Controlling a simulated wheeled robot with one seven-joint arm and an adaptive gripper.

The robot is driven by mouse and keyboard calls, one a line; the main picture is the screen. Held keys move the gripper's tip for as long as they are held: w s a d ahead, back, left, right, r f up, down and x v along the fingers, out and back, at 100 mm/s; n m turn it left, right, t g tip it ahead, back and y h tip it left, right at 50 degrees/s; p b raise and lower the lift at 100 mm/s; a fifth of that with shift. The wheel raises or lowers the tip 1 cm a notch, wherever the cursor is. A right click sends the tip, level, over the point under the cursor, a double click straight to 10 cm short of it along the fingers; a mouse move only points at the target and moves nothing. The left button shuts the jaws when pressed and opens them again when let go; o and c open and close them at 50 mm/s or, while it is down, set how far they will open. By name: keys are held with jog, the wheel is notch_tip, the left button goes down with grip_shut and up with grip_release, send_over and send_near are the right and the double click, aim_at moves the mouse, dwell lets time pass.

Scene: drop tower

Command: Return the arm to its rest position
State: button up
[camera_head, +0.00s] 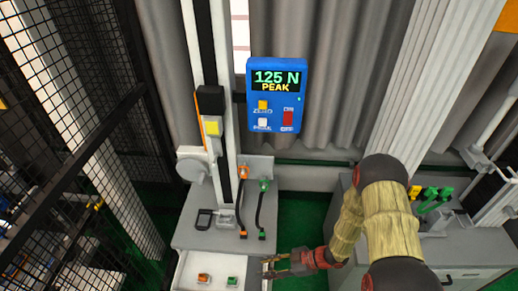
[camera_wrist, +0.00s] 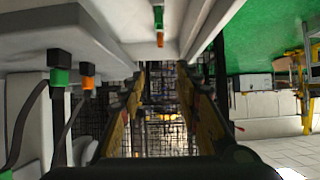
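My gripper (camera_head: 267,267) is at the lower middle of the head view, beside the right edge of the grey test stand's base. In the wrist view my gripper (camera_wrist: 160,95) shows its two fingers spread apart with nothing between them. My arm (camera_head: 385,215) reaches in from the lower right, with tan sleeves on its links. The stand base (camera_head: 190,232) carries an orange plug (camera_head: 243,171) and a green plug (camera_head: 264,185) with black cables. The blue meter (camera_head: 276,95) reads 125 N PEAK.
A tray (camera_head: 190,270) in front of the stand holds small orange and green pieces. A grey cabinet (camera_head: 470,250) with green and yellow items stands at the right. Black mesh fencing (camera_head: 90,110) is at the left. Green floor (camera_head: 300,212) shows between stand and cabinet.

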jog(key=w+d+f+m+t+h, duration=0.1)
jog(key=d+f+m+h, duration=0.1)
jog(key=d+f+h, duration=0.3)
jog(key=w+d+f+m+h, duration=0.1)
jog(key=d+f+m+h, duration=0.1)
jog(key=d, duration=0.5)
jog(key=d+r+m+h+b, duration=0.2)
jog(key=d+r+m+h, duration=0.45)
jog(key=d+r, duration=0.6)
jog(key=s+a+r+m+t+b, duration=0.1)
jog(key=s+r, duration=0.4)
jog(key=r, duration=0.5)
jog(key=s+a+r+m+t+y+b, duration=0.1)
jog(key=s+a+r+m+b, duration=0.2)
jog(key=r, duration=0.7)
jog(key=s+a+r+m+t+b, duration=0.1)
jog(key=s+a+r+m+b, duration=0.1)
jog(key=s+a+r+b, duration=0.2)
jog(key=s+a+r, duration=0.1)
jog(key=s+r, duration=0.2)
jog(key=r, duration=0.2)
jog(key=shift+s+r+t+y, duration=0.3)
jog(key=shift+r+y, duration=0.05)
jog(key=shift+r, duration=0.05)
jog(key=shift+a+m, duration=0.2)
jog(key=shift+m, duration=0.05)
